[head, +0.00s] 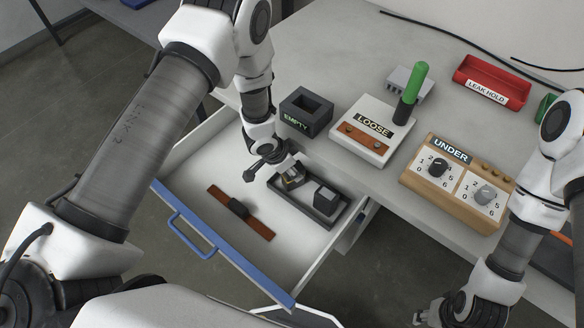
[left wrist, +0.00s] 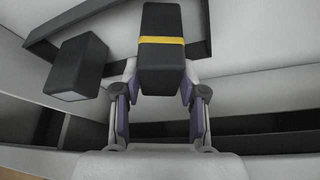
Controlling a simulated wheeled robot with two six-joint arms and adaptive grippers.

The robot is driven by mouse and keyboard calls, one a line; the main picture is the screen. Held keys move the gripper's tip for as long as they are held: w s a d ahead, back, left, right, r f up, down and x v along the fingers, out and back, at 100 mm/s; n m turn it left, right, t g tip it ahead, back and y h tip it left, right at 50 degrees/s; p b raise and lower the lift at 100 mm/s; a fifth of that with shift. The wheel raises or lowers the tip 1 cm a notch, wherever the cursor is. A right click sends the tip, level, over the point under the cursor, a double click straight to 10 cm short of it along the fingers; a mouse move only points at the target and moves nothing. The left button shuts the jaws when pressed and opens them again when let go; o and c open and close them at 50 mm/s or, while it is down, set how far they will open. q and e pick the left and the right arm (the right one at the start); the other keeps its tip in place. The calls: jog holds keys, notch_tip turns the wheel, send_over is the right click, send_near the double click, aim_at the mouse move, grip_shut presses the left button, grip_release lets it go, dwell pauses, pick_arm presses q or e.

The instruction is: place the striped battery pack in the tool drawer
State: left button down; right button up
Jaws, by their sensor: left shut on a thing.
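The striped battery pack (left wrist: 163,65) is a black block with a yellow band, held between the fingers of my left gripper (left wrist: 160,92). In the head view my left gripper (head: 291,178) is low inside the open tool drawer (head: 205,180), at the left end of a black tray (head: 334,224). The pack is mostly hidden there by the gripper. I cannot tell whether it touches the tray floor. My right gripper (head: 434,316) is at the bottom right, away from the drawer; its fingers are unclear.
A plain dark block (head: 326,200) stands in the tray's other end. A brown strap with a dark piece (head: 240,210) lies in the drawer near its blue handle (head: 190,236). On the table are an EMPTY holder (head: 306,112), a LOOSE box (head: 372,128), an UNDER dial box (head: 456,182) and a red tray (head: 492,82).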

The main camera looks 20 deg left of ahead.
pick_arm(q)
jog(key=c, duration=0.7)
grip_release()
jog(key=shift+f, duration=0.1)
jog(key=shift+o, duration=0.2)
jog(key=shift+r, duration=0.25)
jog(key=v, duration=1.2)
jog(key=shift+p, duration=0.45)
jog(key=shift+f, duration=0.1)
